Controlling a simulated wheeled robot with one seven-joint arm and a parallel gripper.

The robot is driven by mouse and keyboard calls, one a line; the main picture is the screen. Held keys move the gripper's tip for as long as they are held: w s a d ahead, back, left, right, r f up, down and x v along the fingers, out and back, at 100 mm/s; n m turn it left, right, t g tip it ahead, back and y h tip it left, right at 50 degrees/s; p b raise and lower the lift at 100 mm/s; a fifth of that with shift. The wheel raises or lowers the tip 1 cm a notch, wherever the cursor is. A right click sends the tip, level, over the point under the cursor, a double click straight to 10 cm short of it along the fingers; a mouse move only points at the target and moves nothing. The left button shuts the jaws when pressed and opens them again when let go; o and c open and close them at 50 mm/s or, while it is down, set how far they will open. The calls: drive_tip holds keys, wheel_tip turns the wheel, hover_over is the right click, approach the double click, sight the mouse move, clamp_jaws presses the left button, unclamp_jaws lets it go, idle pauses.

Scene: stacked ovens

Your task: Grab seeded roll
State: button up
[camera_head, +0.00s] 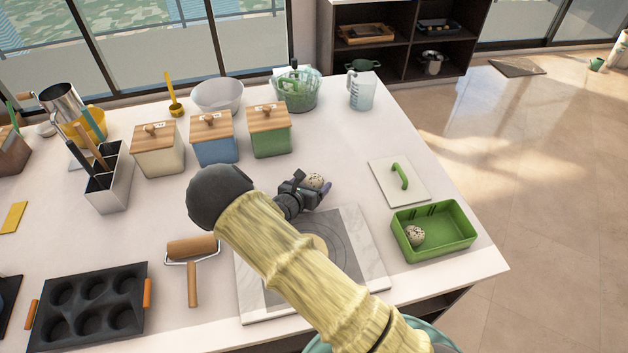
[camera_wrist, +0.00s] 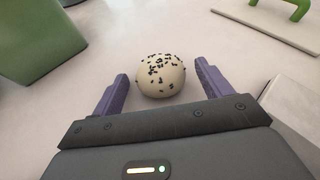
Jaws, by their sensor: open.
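A seeded roll (camera_wrist: 160,76), pale with dark seeds, sits on the white countertop. In the wrist view it lies between and just ahead of the two purple fingertips of my gripper (camera_wrist: 160,90). The fingers are open, with a gap visible on each side of the roll. In the head view the same roll (camera_head: 314,181) shows beside my gripper (camera_head: 318,190), partly hidden by it. A second seeded roll (camera_head: 414,235) lies inside the green bin (camera_head: 462,247) at the right.
A white lid with a green handle (camera_head: 398,181) lies right of my gripper. A marble-edged board (camera_head: 357,262) is under my arm. The green canister (camera_head: 271,137) stands behind, beside blue and cream ones. A rolling pin (camera_head: 191,249) and muffin tin (camera_head: 88,308) lie left.

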sight(311, 183)
idle(0.4)
drive_tip(key=c, duration=1.1)
drive_tip(key=shift+r, duration=0.15)
wheel_tip(311, 183, up, 10)
drive_tip(key=shift+f+b, duration=0.1)
drive_tip(key=shift+b, duration=0.85)
